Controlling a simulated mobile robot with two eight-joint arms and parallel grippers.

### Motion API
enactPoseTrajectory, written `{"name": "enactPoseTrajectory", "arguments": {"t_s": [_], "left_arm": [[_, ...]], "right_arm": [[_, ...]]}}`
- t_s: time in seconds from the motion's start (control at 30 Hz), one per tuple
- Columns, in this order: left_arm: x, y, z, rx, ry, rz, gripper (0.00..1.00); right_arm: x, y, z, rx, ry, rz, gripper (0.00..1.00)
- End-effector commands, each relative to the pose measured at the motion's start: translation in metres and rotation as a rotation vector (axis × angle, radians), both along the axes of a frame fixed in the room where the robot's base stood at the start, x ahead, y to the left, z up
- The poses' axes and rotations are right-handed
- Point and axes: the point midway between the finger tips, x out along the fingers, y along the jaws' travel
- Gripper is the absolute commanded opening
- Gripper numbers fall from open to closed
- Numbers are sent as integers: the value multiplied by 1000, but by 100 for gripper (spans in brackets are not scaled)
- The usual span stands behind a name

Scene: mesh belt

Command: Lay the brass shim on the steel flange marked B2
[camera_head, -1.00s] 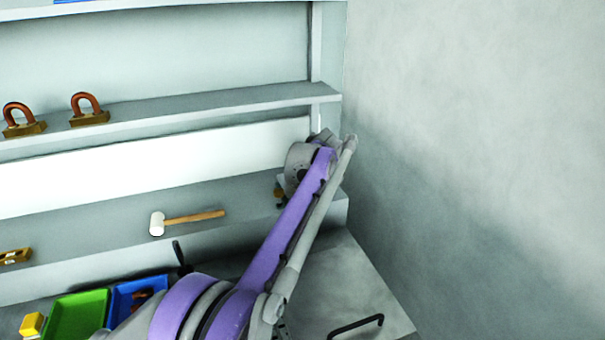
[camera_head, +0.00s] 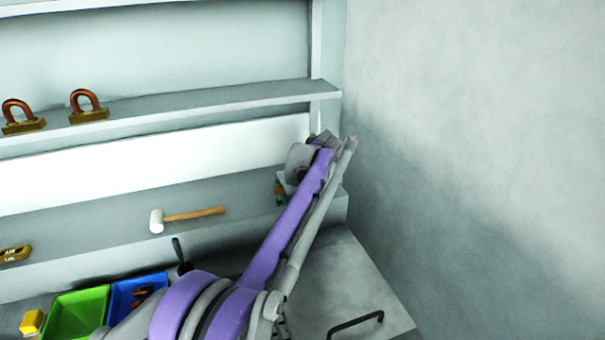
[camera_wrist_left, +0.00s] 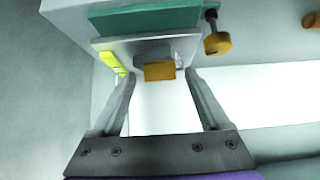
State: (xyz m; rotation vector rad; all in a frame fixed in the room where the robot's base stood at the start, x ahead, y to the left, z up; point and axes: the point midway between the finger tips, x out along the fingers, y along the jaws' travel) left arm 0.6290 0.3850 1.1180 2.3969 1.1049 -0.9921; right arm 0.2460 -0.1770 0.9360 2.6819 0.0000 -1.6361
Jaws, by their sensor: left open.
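My left arm (camera_head: 290,225) reaches up to the right end of the lower shelf in the head view, where its gripper is mostly hidden by the wrist. In the left wrist view my left gripper (camera_wrist_left: 160,78) is open. A small brass-orange block (camera_wrist_left: 160,72) shows between its fingertips, in front of a pale plate (camera_wrist_left: 130,46); I cannot tell whether the fingers touch it or whether it is the brass shim. No B2 marking is readable, and I cannot single out the steel flange. My right gripper is not in view.
A teal slab (camera_wrist_left: 145,18) and a brass knob-like piece (camera_wrist_left: 217,43) are close by. A white-headed mallet (camera_head: 185,217) and a brass block (camera_head: 14,254) lie on the lower shelf. Green (camera_head: 58,316) and blue (camera_head: 118,296) trays stand below. A wall (camera_head: 480,130) bounds the right.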

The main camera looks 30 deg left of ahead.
Motion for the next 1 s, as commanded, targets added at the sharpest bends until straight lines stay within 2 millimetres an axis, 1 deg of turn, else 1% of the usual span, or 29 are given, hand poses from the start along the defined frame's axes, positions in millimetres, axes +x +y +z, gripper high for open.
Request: {"name": "enactPoseTrajectory", "arguments": {"t_s": [0.1,0.17,0.4,0.6,0.8,1.0], "left_arm": [[0,0,14,0,-1,1,79],[-6,-7,20,0,0,-1,79],[-31,-37,58,0,0,-3,79],[-47,-56,84,0,1,-2,79],[-55,-64,94,-1,1,0,79],[-55,-65,95,0,0,0,79]], "right_arm": [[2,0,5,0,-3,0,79],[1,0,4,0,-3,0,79],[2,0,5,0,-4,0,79],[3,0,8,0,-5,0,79],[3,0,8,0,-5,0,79],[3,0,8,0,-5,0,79]]}}
